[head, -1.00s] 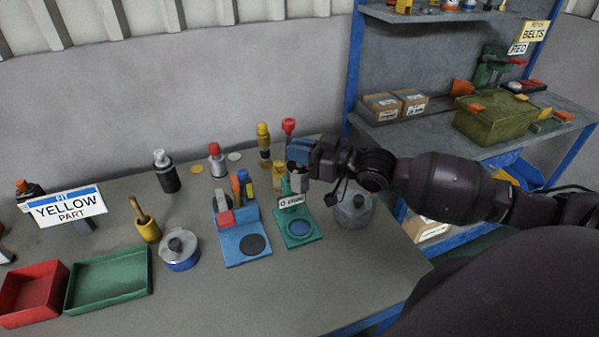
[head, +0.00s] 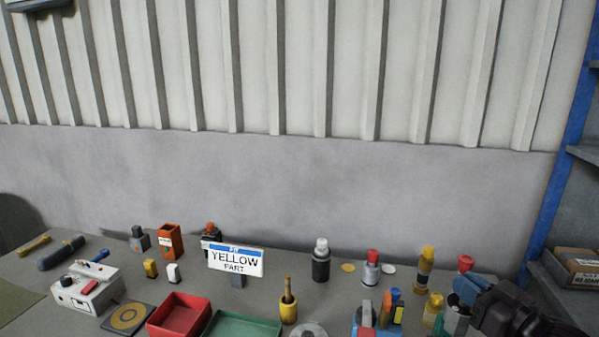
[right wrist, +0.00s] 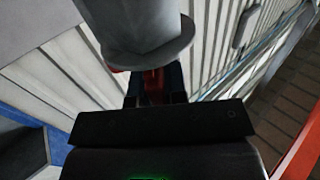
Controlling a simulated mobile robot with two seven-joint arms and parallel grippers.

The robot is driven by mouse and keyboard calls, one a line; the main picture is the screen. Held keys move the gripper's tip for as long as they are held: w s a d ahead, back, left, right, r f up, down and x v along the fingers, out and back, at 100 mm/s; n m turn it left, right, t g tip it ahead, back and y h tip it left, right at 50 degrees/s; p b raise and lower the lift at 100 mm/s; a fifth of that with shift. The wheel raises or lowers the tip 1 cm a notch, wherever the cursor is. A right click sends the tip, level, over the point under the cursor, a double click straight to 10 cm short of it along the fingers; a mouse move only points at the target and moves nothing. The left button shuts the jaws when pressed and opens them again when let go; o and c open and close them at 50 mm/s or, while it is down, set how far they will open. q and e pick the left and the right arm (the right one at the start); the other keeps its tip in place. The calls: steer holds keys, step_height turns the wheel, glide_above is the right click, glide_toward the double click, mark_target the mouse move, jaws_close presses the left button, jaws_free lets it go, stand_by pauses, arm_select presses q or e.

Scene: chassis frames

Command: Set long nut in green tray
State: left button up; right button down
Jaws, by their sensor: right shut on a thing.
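The green tray (head: 243,328) is at the bottom edge of the head view, cut off by the frame, right of the red tray. The visible part of it looks empty. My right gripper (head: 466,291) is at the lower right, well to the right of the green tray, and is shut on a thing. In the right wrist view, a grey round piece with a flared rim (right wrist: 145,35) fills the top, in front of the gripper's fingers (right wrist: 156,85); it is probably the long nut, but its full shape is hidden. My left gripper is not in view.
A red tray (head: 180,316) adjoins the green tray. A yellow cup with a stick (head: 289,309), a "YELLOW PART" sign (head: 236,260), a black bottle (head: 320,263) and a red-capped bottle (head: 371,270) stand nearby. Blue shelving (head: 567,135) rises at the right.

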steer(key=s+a+f+m+t+h, duration=0.1)
steer(key=s+a+f+m+h, duration=0.2)
steer(key=a, duration=0.7)
steer(key=shift+s+a+f+m+t+h, duration=0.3)
steer(key=shift+f+m+h, duration=0.7)
steer(key=shift+f+h, duration=1.5)
